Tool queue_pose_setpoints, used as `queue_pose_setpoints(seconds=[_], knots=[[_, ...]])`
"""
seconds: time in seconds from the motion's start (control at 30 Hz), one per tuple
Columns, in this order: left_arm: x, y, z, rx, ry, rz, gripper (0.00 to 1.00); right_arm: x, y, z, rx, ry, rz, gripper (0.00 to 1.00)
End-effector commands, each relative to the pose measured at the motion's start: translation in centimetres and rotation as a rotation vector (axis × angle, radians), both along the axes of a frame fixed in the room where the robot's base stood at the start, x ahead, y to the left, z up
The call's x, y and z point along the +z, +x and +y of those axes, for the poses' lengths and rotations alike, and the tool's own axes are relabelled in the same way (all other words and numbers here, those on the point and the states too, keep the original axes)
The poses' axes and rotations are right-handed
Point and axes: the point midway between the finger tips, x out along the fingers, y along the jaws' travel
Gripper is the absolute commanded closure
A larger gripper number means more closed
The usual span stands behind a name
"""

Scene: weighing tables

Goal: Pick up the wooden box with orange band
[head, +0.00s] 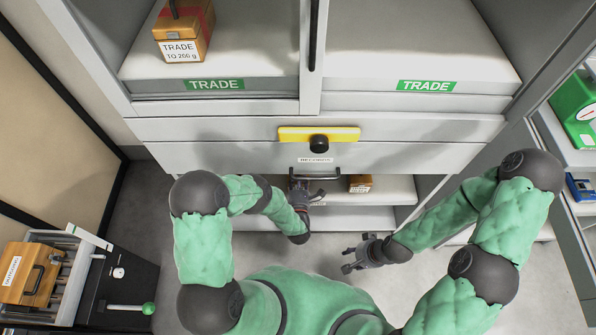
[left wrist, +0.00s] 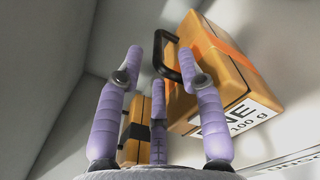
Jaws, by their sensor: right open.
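The wooden box with orange band (left wrist: 225,75) fills the upper right of the left wrist view. It has a black handle and a white label ending in "100 g". My left gripper (left wrist: 160,62) is open, its purple fingers spread just below and left of the box, with the handle near its right finger. I cannot tell whether they touch. In the head view my left gripper (head: 302,190) reaches into the lower shelf opening, where I cannot make out the banded box. My right gripper (head: 362,254) is open and empty in front of the cabinet.
A second wooden box (left wrist: 137,130) with a dark band stands behind the fingers. A small wooden box (head: 360,183) sits on the lower shelf. A red-banded box (head: 184,32) stands on the upper left shelf. A drawer front (head: 240,157) overhangs the shelf opening.

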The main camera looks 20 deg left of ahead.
Motion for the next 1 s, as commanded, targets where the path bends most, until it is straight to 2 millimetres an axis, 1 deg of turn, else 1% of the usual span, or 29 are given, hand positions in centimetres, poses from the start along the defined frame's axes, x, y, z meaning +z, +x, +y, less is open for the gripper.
queue_pose_setpoints(seconds=[0.17, 0.33, 0.5, 0.77, 0.8, 0.87, 0.9, 0.93, 1.0], knots=[[0.0, 1.1, 0.4, 0.0, 0.0, -0.001, 0.62, -0.6, 0.0, 0.0, 0.0, 0.0, 0.0, 0.57], [-0.1, 3.4, 1.4, 0.001, 0.002, -0.002, 0.62, -1.9, 0.0, 0.0, 0.0, 0.0, 0.0, 0.57], [0.0, 5.0, 1.8, -0.001, 0.001, 0.001, 0.62, -2.4, 0.0, 0.0, 0.0, 0.0, 0.0, 0.57], [0.2, 5.2, 1.8, 0.0, 0.001, 0.002, 0.62, -2.4, 0.0, 0.0, 0.0, 0.0, 0.0, 0.57], [0.2, 5.2, 1.8, 0.0, 0.001, 0.002, 0.68, -2.3, 0.0, 0.0, 0.0, 0.0, 0.0, 0.57], [0.1, 5.2, 1.8, 0.0, 0.001, 0.002, 0.85, -2.3, 0.0, 0.0, 0.0, 0.0, 0.0, 0.57], [0.1, 5.2, 1.8, 0.0, 0.001, 0.002, 0.96, -2.3, 0.0, 0.0, 0.0, 0.0, 0.0, 0.57], [0.1, 5.2, 1.8, 0.0, 0.001, 0.002, 1.0, -2.3, 0.0, 0.0, 0.0, 0.0, 0.0, 0.57], [0.1, 5.2, 1.8, 0.0, 0.001, 0.002, 1.0, -2.3, 0.0, 0.0, 0.0, 0.0, 0.0, 0.57]])
